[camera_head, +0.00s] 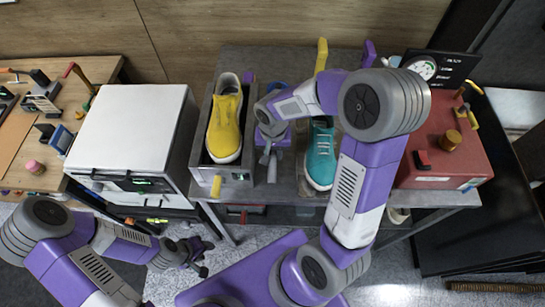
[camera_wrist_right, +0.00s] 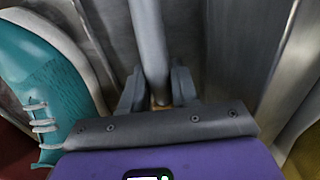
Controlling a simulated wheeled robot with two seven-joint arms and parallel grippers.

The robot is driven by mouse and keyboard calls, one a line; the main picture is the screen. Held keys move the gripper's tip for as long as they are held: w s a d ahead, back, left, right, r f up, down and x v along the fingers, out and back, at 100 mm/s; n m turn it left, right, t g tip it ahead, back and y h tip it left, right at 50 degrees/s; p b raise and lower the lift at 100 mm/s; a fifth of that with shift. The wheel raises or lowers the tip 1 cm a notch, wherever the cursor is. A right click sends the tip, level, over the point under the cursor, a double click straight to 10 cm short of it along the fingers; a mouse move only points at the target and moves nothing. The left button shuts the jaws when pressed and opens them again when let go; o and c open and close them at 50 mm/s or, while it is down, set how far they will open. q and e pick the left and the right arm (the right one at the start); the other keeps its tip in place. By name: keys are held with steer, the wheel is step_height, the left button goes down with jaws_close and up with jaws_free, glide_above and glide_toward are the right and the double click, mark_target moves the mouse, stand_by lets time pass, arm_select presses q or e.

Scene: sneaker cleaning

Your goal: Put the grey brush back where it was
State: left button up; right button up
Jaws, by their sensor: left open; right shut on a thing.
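My right gripper (camera_head: 268,146) is over the middle of the grey table, between the yellow sneaker and the teal sneaker. It is shut on the grey brush (camera_wrist_right: 150,45), whose grey handle runs between the fingers in the right wrist view. In the head view part of the grey brush (camera_head: 271,170) shows just below the fingers; the arm hides the rest. I cannot tell whether it touches the table. My left gripper (camera_head: 200,262) is open and empty, low over the floor in front of the white box.
The yellow sneaker (camera_head: 225,124) sits in a grey holder (camera_head: 240,181). The teal sneaker (camera_head: 320,160) stands right of my gripper. Yellow (camera_head: 321,54) and purple (camera_head: 369,52) handles rise at the table's back. A white box (camera_head: 130,125) stands left, a red box (camera_head: 445,160) right.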

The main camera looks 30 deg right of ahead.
mark_target(273, 157)
steer(key=shift+f, duration=1.5)
steer(key=shift+b, duration=0.3)
steer(key=o, duration=0.5)
steer(key=shift+f, duration=0.2)
steer(key=o, duration=0.4)
steer(key=shift+o, duration=0.2)
steer(key=shift+r, duration=0.1)
steer(key=shift+r, duration=0.1)
steer(key=shift+w+r, duration=0.1)
steer(key=shift+r, duration=0.25)
step_height(273, 157, up, 11)
steer(key=shift+r+p, duration=0.2)
steer(key=shift+p, duration=1.05)
